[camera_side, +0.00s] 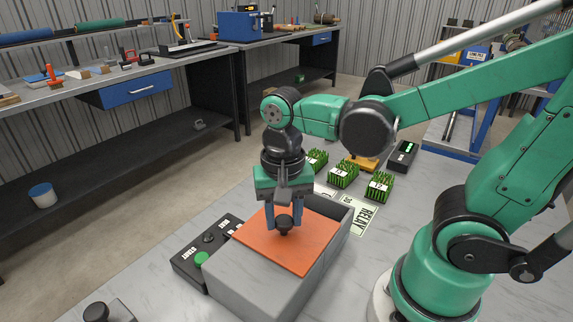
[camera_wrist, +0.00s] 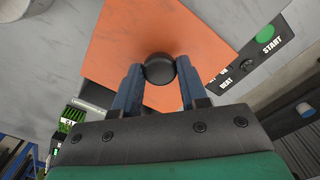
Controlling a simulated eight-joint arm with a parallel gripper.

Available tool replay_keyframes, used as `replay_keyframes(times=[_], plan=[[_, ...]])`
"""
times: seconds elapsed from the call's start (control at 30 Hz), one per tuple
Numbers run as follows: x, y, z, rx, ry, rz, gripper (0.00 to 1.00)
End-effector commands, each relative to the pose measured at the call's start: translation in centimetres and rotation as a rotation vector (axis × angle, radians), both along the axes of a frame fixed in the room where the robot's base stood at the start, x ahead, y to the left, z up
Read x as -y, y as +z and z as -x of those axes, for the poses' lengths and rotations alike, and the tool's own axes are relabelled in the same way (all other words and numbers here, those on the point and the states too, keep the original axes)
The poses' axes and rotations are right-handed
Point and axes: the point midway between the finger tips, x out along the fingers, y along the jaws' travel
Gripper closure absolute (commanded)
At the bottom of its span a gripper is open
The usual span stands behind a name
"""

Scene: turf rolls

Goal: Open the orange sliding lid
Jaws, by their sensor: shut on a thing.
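The orange sliding lid (camera_side: 308,243) lies flat on top of a grey box (camera_side: 250,283). A dark round knob (camera_side: 284,222) stands on the lid. My gripper (camera_side: 285,217) points down over the lid, its blue fingers shut on the knob from both sides. In the wrist view the lid (camera_wrist: 120,35) fills the upper middle, and the knob (camera_wrist: 159,69) sits between the fingertips. In the side view a grey, lower part of the box shows beyond the lid's far right edge. The inside of the box is mostly hidden by the lid.
A black control panel (camera_side: 190,267) with a green START button (camera_side: 201,258) sits left of the box. Several turf rolls (camera_side: 343,175) and a RELAY label (camera_side: 361,213) lie behind it. A black knobbed device (camera_side: 97,312) stands at the front left. The tabletop between is clear.

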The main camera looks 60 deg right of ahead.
Motion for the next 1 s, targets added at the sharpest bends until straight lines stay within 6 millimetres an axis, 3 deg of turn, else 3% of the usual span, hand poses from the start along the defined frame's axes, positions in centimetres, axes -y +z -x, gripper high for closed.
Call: replay_keyframes(times=[0.1,0.3,0.67,0.7,0.8,1.0], plan=[[-2.8,0.0,-0.1,0.006,0.011,-0.001,1.0],[-5.7,0.0,-0.1,0.007,0.003,-0.001,1.0],[-6.1,0.0,-0.1,0.008,-0.003,-0.001,1.0],[-6.1,0.0,-0.1,0.007,-0.003,0.0,0.57],[-6.1,0.0,-0.1,0.007,-0.002,0.0,0.3],[-6.1,0.0,0.0,0.005,-0.002,-0.001,0.3]])
